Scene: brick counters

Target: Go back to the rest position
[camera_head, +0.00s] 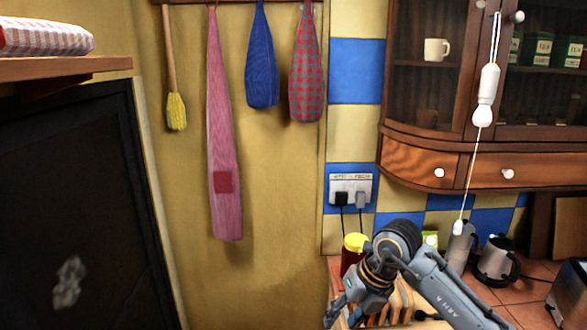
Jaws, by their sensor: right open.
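My right arm reaches in from the bottom right of the head view, over the tiled counter (520,290). Its right gripper (334,318) is at the bottom edge, left of the wrist, and partly cut off by the frame. It is open, and I see nothing held in it. A jar with a yellow lid (355,242) stands just behind the wrist. My left gripper is not in view.
A wooden wall cabinet (420,160) hangs above the counter, with a white pull cord (487,85) in front. Aprons (222,130) hang on the yellow wall. A dark board (70,200) fills the left.

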